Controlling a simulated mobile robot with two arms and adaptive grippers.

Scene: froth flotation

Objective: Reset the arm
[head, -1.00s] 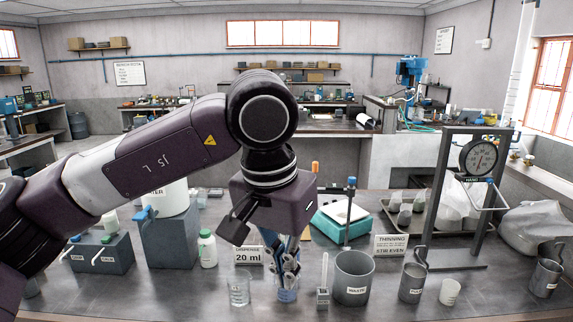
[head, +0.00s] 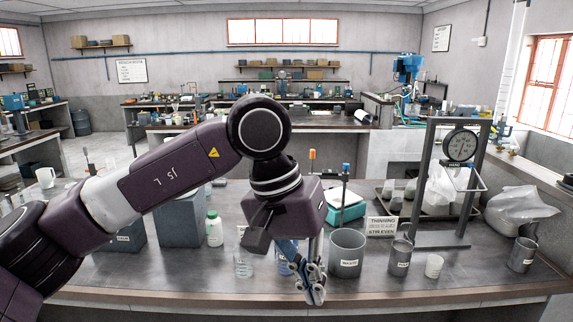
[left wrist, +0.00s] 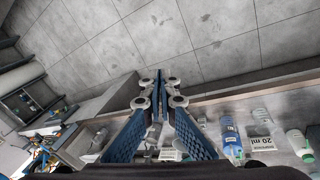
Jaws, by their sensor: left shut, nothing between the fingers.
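My left arm comes in from the left in the head view. Its gripper (head: 312,292) hangs with the fingers down and shut, with nothing between them. In that view it overlaps the bench's front edge, below and left of the grey waste beaker (head: 347,254). In the left wrist view the blue fingers (left wrist: 158,84) lie together against grey floor tiles, and nothing is held. The gripper partly hides a blue-marked container (head: 285,262) behind it. My right gripper is not in view.
The bench (head: 420,284) holds a clear beaker (head: 243,264), a white bottle (head: 214,229), metal cups including one (head: 400,258), a white cup (head: 433,266), a teal scale (head: 340,207) and a frame with a dial (head: 461,146). The bench's front strip is mostly clear.

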